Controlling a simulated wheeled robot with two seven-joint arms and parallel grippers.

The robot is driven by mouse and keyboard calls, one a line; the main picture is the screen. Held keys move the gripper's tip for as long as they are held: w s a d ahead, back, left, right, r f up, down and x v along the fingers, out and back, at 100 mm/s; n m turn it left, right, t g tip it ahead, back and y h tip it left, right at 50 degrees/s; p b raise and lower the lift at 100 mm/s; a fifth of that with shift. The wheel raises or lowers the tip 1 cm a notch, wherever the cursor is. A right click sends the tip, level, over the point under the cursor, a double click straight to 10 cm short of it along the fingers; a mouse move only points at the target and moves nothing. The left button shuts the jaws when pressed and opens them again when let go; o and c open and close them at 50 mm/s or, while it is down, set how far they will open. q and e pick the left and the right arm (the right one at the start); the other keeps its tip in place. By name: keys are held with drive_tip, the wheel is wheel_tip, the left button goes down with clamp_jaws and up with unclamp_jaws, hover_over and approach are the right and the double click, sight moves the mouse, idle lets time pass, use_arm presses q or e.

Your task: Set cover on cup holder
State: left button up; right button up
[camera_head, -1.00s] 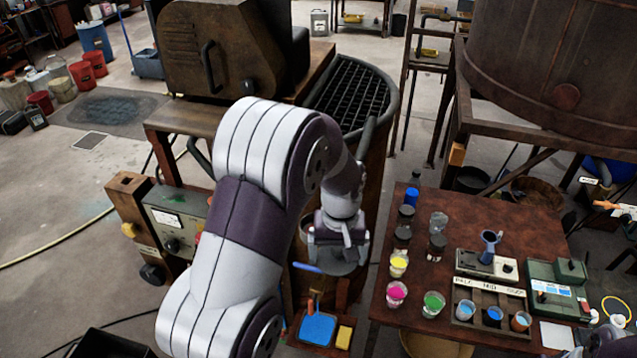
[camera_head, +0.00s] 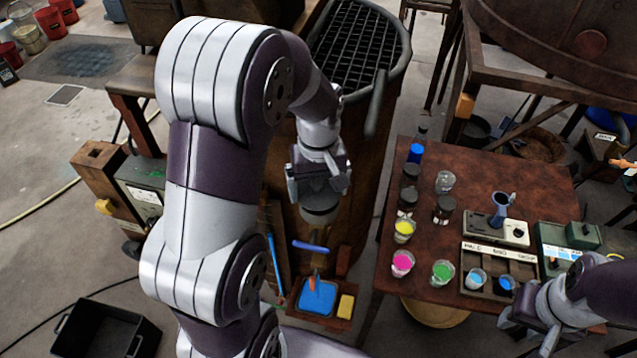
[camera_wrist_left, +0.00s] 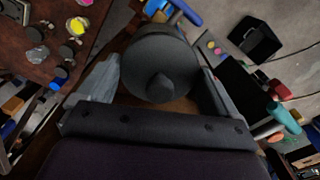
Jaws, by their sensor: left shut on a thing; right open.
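My left gripper (camera_head: 318,188) is shut on a dark grey round cover (camera_head: 320,212). In the left wrist view the cover (camera_wrist_left: 158,65) is a disc with a central knob, between the two fingers (camera_wrist_left: 160,92). The gripper holds it to the left of the brown table. A labelled cup rack (camera_head: 500,252), the likely cup holder, stands on the table with small blue-filled cups in it. My right gripper (camera_head: 532,318) is open at the rack's front right and hides part of it.
A blue tray (camera_head: 318,298) stands below my left gripper. A vat grating (camera_head: 360,45) lies behind.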

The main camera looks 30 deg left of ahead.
use_arm(q)
drive_tip(key=shift+w+a+f, duration=0.15)
drive_tip(key=shift+w+f, duration=0.3)
drive_tip(key=shift+s+d+r, duration=0.25)
drive_tip(key=shift+s+d, duration=0.05)
drive_tip(key=shift+s, duration=0.3)
drive_tip(key=shift+w+a, duration=0.2)
drive_tip(key=shift+w, duration=0.35)
use_arm(e)
drive_tip(key=shift+w+d+f, duration=0.1)
drive_tip(key=shift+w, duration=0.1)
use_arm(q)
drive_tip(key=shift+s+d, duration=0.1)
drive_tip(key=shift+s, duration=0.1)
use_arm(e)
drive_tip(key=shift+s, duration=0.15)
use_arm(q)
drive_tip(key=shift+s, duration=0.1)
drive_tip(key=shift+f, duration=0.1)
